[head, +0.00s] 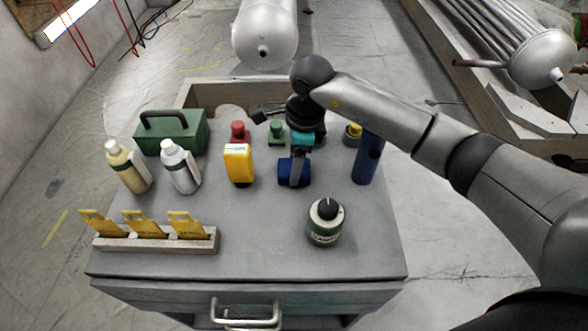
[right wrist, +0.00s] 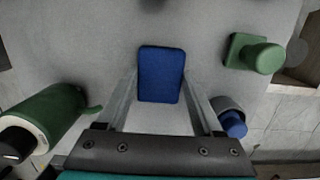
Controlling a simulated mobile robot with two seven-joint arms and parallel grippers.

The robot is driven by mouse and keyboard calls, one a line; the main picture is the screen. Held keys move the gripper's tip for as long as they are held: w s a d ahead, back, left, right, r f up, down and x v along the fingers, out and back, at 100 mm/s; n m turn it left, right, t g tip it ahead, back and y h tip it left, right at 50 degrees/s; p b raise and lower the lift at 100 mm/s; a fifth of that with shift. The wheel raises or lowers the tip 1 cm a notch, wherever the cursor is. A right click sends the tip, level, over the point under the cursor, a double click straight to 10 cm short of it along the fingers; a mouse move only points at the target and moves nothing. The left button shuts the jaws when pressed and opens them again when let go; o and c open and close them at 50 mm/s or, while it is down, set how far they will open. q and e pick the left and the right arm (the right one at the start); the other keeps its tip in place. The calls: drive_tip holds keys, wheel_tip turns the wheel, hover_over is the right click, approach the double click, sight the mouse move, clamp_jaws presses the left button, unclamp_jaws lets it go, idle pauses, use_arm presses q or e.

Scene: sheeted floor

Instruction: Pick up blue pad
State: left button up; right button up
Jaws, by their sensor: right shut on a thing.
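The blue pad (head: 292,173) is near the middle of the grey cart top (head: 200,265). In the right wrist view the pad (right wrist: 161,70) is a flat rounded rectangle between my two fingers. My right gripper (head: 295,176) points down and is shut on it, with a finger along each side. In the right wrist view the gripper (right wrist: 161,82) hides none of the pad's upper face. I cannot tell whether the pad touches the cart top. My left gripper is not in view.
A yellow container (head: 239,165) stands left of the pad, a blue cylinder (head: 367,158) right, a green jar (head: 324,229) in front. Behind are a green knobbed block (head: 277,133) and a red one (head: 238,132). A green toolbox (head: 172,135), bottles and a card rack (head: 155,240) fill the left.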

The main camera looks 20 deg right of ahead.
drive_tip(key=c, duration=0.3)
drive_tip(key=shift+r, duration=0.15)
drive_tip(key=shift+r, duration=0.45)
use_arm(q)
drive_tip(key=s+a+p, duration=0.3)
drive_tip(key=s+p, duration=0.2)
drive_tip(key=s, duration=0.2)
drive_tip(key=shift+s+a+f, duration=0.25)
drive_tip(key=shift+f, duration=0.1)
use_arm(e)
drive_tip(key=shift+r, duration=9.45)
